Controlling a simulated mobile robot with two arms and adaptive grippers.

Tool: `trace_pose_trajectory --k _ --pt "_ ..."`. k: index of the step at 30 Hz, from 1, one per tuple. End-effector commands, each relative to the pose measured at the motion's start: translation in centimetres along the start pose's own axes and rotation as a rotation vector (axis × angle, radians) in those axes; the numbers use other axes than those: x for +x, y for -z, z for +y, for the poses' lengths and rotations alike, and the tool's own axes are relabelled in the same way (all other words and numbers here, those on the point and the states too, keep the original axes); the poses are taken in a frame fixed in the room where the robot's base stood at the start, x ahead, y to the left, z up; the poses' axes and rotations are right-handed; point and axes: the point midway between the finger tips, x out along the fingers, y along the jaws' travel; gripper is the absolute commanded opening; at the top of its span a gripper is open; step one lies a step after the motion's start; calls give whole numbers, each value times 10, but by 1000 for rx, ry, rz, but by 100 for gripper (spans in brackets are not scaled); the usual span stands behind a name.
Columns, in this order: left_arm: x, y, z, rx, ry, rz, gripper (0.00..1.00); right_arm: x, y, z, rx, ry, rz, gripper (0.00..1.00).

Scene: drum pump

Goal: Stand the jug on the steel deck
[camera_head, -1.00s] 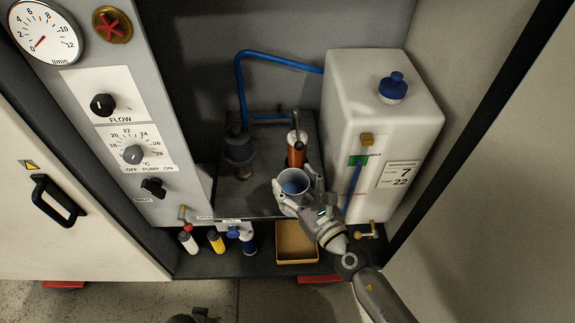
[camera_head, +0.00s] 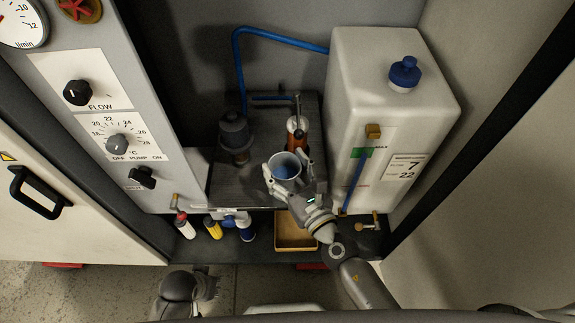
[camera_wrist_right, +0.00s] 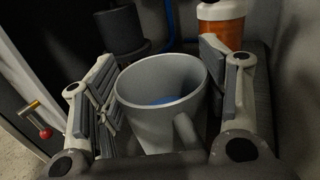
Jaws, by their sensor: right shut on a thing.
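The jug (camera_head: 286,166) is a grey cup with blue liquid inside, seen from above in the head view. My right gripper (camera_head: 287,178) is shut on it, one finger on each side, and the jug looks upright. The jug also fills the middle of the right wrist view (camera_wrist_right: 160,100), with its handle towards the camera. The steel deck (camera_head: 235,190) is the dark plate behind and below it. The jug's base is hidden, so I cannot tell whether it touches the deck. My left gripper (camera_head: 195,290) is at the bottom edge, its fingers unclear.
An orange bottle (camera_head: 300,140) and a dark cylindrical fitting (camera_head: 234,130) stand on the deck behind the jug. A white tank (camera_head: 385,110) with a blue cap is to the right. The deck's left front is clear.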

Motion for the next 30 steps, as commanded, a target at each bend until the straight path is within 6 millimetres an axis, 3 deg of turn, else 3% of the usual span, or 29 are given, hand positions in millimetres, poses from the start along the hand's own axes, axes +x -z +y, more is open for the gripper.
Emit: trace_pose_trajectory --k 11,12,16,30 --pt "-4 2 0 0 0 1 32 1 0 0 0 1 -4 0" --pt "-6 3 0 0 0 4 32 0 2 0 1 0 0 71" --pt "-6 4 0 0 0 7 32 0 2 0 1 0 0 88" --pt "-5 2 0 0 0 3 32 0 0 0 1 0 0 88"
